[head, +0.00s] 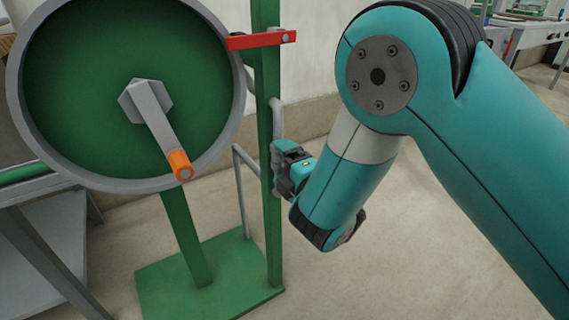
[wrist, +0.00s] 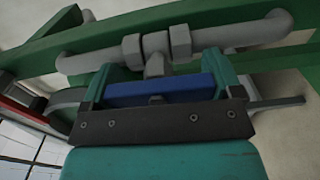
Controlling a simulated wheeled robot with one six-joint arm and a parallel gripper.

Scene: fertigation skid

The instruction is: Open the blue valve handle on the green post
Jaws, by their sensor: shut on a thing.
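The blue valve handle (wrist: 160,92) shows in the wrist view as a short bar between my gripper's two teal fingers. It runs roughly along the grey pipe (wrist: 245,33) behind it, just in front of the grey valve body (wrist: 155,62). My gripper (wrist: 162,84) is shut on the handle. In the head view my gripper (head: 282,163) is at the right side of the green post (head: 265,120), about halfway up. The handle is hidden there behind the gripper and post. The green post also crosses the wrist view (wrist: 35,58).
A large grey-rimmed green wheel (head: 85,90) with an orange-tipped crank (head: 180,164) stands left of the post. A red lever (head: 262,40) sticks out at the post's upper part. The green base plate (head: 215,285) lies on the floor. The floor to the right is clear.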

